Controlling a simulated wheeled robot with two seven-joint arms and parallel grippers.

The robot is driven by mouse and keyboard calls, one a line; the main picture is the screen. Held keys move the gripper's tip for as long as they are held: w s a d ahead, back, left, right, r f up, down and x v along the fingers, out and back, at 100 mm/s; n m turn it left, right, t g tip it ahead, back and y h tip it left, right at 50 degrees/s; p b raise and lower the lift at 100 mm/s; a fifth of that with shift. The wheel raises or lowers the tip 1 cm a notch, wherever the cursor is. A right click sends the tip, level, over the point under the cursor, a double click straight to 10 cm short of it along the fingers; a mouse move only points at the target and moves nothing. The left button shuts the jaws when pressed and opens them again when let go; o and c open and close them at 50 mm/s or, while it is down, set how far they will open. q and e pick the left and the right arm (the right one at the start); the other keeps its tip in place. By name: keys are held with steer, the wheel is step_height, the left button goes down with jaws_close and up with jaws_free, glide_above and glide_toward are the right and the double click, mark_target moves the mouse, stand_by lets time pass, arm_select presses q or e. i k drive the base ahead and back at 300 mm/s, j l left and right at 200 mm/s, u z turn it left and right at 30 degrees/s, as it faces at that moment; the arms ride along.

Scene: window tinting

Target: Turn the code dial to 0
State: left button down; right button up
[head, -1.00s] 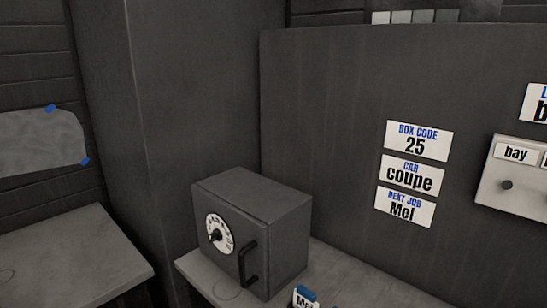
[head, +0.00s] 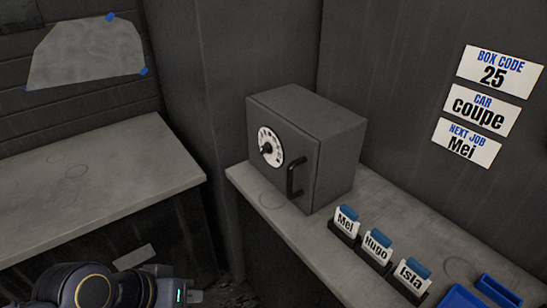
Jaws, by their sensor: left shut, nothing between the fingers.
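The code dial (head: 270,147) is a white round plate with dark marks and a black knob, on the front of a dark grey box (head: 335,145). The marks are too small to read, so I cannot tell its setting. The box door looks closed, with a black handle (head: 295,178) right of the dial. My left gripper (head: 196,296) is at the bottom edge of the head view, below and left of the box, well apart from the dial. It is shut and empty. My right gripper is not in view.
The box stands on a grey counter (head: 255,190). Name cards in holders, Mei (head: 345,220), Hugo (head: 377,245) and Isla (head: 411,274), stand right of it, near blue trays (head: 460,297). A wall sign (head: 500,71) reads BOX CODE 25. Another counter (head: 100,185) is at left.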

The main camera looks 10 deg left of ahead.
mark_target(268, 148)
steer(key=j+u, duration=0.35)
steer(key=j, duration=0.25)
steer(key=i+j+u, duration=0.1)
steer(key=j+u, duration=0.25)
steer(key=j, duration=0.2)
steer(key=i+u, duration=0.15)
